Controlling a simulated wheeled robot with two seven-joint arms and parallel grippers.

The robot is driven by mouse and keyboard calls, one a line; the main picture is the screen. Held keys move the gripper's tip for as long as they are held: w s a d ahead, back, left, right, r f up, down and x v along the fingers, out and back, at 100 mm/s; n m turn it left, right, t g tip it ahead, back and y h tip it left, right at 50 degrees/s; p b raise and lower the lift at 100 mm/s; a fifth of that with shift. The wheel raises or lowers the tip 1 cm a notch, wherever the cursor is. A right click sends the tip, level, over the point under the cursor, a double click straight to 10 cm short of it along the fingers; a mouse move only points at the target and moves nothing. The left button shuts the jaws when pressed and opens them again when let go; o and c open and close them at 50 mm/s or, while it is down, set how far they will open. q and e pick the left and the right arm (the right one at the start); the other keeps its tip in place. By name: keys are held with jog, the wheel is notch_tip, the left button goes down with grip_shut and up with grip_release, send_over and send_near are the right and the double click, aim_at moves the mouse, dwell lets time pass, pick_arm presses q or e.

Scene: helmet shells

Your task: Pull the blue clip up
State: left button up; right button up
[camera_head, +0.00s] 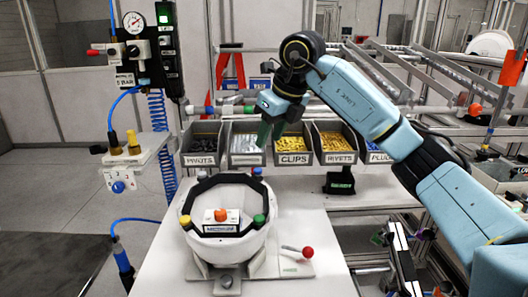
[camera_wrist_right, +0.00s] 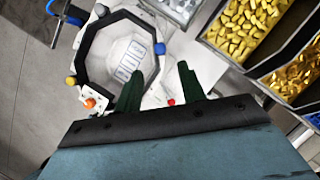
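The white helmet shell (camera_head: 230,246) sits in a fixture on the white table, with a black rim (camera_head: 204,184) around its opening. The blue clip (camera_head: 256,171) is at the far right of the rim. In the right wrist view the blue clip (camera_wrist_right: 160,48) shows just beyond the fingertips, apart from them. A yellow clip (camera_head: 185,220), a green clip (camera_head: 259,219) and an orange knob (camera_head: 220,215) are on the near side. My right gripper (camera_head: 271,137) hangs above and behind the shell; its dark green fingers (camera_wrist_right: 160,80) are open and empty. My left gripper is not in view.
Labelled bins stand behind the shell, including clips (camera_head: 293,144) and rivets (camera_head: 338,143). A post with gauge and hoses (camera_head: 135,23) stands left.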

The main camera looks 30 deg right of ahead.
jog(key=shift+v, duration=2.4)
